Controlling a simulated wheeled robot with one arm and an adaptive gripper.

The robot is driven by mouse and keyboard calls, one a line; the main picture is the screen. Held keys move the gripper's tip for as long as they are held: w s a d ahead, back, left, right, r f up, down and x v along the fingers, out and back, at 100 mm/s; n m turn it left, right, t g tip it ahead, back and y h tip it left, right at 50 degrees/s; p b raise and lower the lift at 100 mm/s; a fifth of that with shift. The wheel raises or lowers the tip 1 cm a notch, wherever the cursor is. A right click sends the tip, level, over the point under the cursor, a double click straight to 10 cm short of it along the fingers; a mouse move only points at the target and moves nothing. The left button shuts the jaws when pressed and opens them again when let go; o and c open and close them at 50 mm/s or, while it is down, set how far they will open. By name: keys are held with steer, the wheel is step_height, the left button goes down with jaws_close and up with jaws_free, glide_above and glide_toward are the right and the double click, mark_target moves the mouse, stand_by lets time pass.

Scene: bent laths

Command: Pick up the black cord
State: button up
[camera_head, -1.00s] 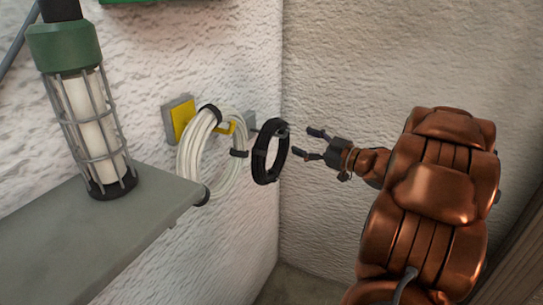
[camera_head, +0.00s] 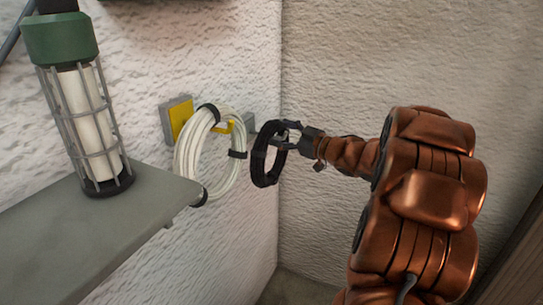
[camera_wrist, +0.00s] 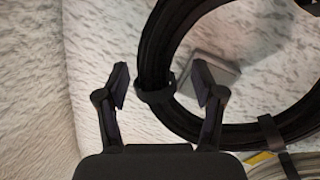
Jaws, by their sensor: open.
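The black cord (camera_head: 257,165) is a coiled ring with ties, standing upright near the wall, beside the white coil. It also shows large in the wrist view (camera_wrist: 153,48), where its near side and a tie run between my fingers. My gripper (camera_head: 287,134) is at the cord's right upper edge. In the wrist view my gripper (camera_wrist: 160,78) is open, with one finger on each side of the cord's strand. A gap shows on both sides, so the fingers look apart from it. What holds the cord is partly hidden.
A white coiled cable (camera_head: 185,155) hangs left of the black cord by a yellow-and-grey wall bracket (camera_head: 180,116). A grey shelf (camera_head: 120,220) with a green caged lamp (camera_head: 90,125) stands at left. The rough wall at right is bare.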

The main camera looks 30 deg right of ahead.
jaws_close()
stand_by(0.6)
